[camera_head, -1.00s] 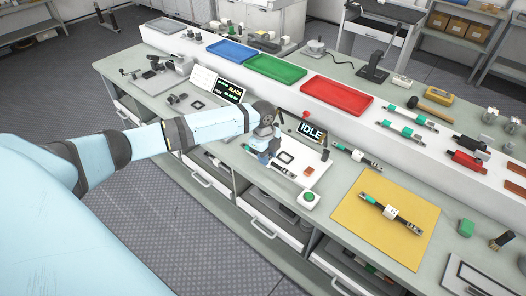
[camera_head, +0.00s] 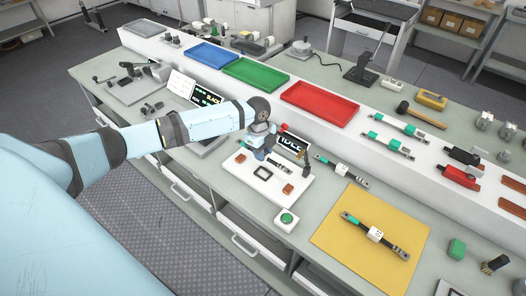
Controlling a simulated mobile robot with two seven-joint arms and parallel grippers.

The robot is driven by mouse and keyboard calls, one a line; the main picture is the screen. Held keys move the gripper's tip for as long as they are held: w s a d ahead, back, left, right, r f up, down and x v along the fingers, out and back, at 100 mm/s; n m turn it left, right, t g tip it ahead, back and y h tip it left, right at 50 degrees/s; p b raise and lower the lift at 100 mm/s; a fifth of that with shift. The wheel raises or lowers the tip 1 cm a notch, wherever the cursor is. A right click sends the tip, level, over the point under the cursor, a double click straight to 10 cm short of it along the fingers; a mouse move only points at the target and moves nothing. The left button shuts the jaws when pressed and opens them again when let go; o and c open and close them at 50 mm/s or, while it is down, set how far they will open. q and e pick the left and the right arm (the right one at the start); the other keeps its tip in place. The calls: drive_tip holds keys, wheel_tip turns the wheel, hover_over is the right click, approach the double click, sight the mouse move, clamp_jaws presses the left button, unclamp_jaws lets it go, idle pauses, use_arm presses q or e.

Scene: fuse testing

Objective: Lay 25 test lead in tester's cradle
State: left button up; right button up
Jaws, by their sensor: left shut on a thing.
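My left gripper (camera_head: 261,145) is over the white tester (camera_head: 303,182), in front of its display (camera_head: 292,146). It is shut on a slim lead with a green end (camera_head: 244,147), mostly hidden by the gripper. Whether the lead touches the tester, I cannot tell. The tester's base carries two brown pads (camera_head: 288,189) and a black square frame (camera_head: 262,173). Another lead (camera_head: 352,220) with a white number tag lies on the yellow mat (camera_head: 335,245); I cannot read the tag surely. My right gripper is not in view.
A green button (camera_head: 287,217) stands at the tester's front. Another lead (camera_head: 341,169) lies right of the tester. Blue (camera_head: 210,55), green (camera_head: 255,73) and red (camera_head: 320,103) trays sit on the raised shelf behind. Several other leads and tools lie at right.

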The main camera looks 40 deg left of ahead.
sight(264, 175)
use_arm(q)
drive_tip(key=shift+w, duration=0.1)
drive_tip(key=shift+p, duration=0.3)
drive_tip(key=shift+f+b, duration=0.5)
drive_tip(key=shift+f, duration=0.45)
drive_tip(key=shift+f+b, duration=0.9)
drive_tip(key=shift+f, duration=1.1)
drive_tip(key=shift+f, duration=0.1)
drive_tip(key=shift+f, duration=0.35)
drive_tip(key=shift+f, duration=0.7)
